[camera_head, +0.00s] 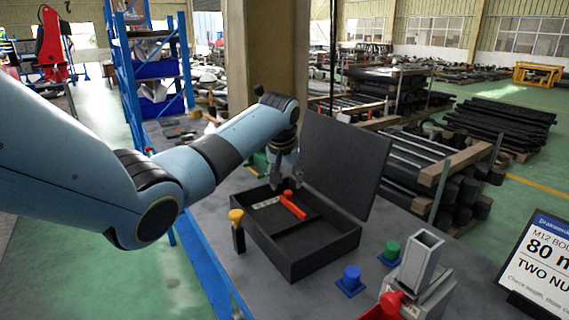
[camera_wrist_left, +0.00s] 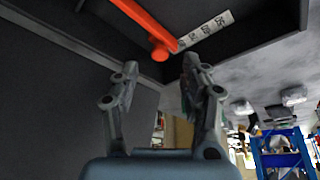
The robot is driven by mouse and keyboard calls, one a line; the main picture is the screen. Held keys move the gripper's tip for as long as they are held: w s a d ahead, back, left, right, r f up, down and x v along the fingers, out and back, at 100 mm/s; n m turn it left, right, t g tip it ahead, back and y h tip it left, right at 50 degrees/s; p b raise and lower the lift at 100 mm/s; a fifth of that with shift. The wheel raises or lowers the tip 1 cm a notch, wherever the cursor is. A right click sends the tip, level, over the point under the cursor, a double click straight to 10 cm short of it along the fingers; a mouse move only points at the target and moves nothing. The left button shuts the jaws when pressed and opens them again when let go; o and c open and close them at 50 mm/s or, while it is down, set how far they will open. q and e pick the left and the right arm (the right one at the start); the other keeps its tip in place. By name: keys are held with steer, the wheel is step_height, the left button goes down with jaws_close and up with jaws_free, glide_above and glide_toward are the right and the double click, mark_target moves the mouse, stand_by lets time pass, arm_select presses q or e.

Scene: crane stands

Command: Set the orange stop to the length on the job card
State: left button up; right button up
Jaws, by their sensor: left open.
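The orange stop (camera_head: 293,208) is a bar with a round knob, inside an open black case (camera_head: 290,262). A pale numbered scale (camera_head: 266,203) lies beside it. In the left wrist view the stop (camera_wrist_left: 148,22) and the scale (camera_wrist_left: 207,31) are close; the numbers are too small to read surely. My left gripper (camera_head: 287,184) is open above the case, near the knob. Its fingers (camera_wrist_left: 158,72) in the wrist view have nothing between them. The job card (camera_head: 543,260) at the right edge is cut off; it reads "M12 BOL", "80 m" and "TWO NU".
The raised case lid (camera_head: 343,165) stands behind the case. A yellow-topped black post (camera_head: 237,230) is at its left. Blue (camera_head: 350,281) and green (camera_head: 391,252) pieces and a grey stand (camera_head: 420,265) are at its right. A red part (camera_head: 385,306) is at the front.

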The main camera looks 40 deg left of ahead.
arm_select(q)
steer(key=v, duration=0.8)
steer(key=shift+s, duration=0.15)
